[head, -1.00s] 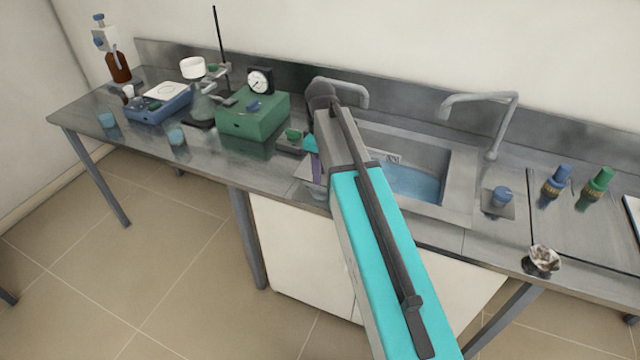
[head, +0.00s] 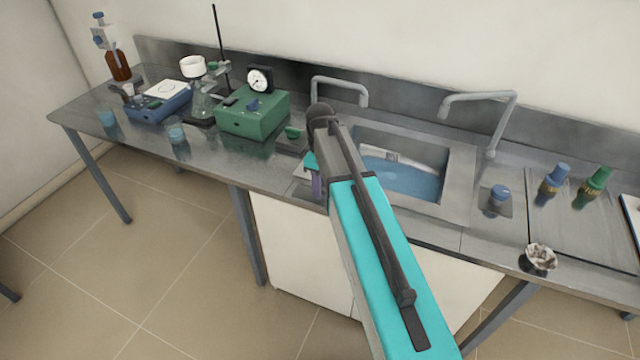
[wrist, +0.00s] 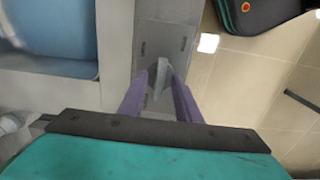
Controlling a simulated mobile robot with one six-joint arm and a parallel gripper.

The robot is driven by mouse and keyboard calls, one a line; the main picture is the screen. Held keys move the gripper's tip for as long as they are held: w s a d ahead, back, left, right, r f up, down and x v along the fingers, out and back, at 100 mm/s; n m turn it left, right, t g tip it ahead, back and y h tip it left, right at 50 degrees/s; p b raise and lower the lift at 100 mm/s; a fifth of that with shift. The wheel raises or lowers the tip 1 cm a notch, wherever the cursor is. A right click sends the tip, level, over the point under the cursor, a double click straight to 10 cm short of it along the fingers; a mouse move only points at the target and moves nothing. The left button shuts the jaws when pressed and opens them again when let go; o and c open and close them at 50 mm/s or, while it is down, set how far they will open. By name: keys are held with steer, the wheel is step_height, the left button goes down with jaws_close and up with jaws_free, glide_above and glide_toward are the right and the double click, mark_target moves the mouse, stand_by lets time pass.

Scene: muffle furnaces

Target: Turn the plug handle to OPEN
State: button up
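A light grey lever-like handle (wrist: 161,74), which I take for the plug handle, stands on the grey counter strip beside the sink in the wrist view. Small dark marks lie on the surface around it, too small to read. My gripper (wrist: 161,79) points down with its two purple fingers on either side of the handle. The fingers look apart, with the handle between their tips; I cannot tell if they touch it. In the head view my gripper (head: 317,184) is at the sink's left front corner, and my arm hides the handle.
The sink (head: 460,190) with blue water lies right of my gripper, with taps (head: 480,97) behind. The counter's front edge is close.

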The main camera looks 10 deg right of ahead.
steer(key=shift+c, duration=0.3)
jaws_close()
steer(key=shift+m, duration=0.4)
steer(key=m, duration=0.8)
steer(key=shift+b, duration=0.4)
steer(key=m, duration=0.4)
steer(key=shift+m, duration=0.3)
steer(key=m, duration=0.4)
steer(key=shift+r+m, duration=0.1)
steer(key=shift+m, duration=0.3)
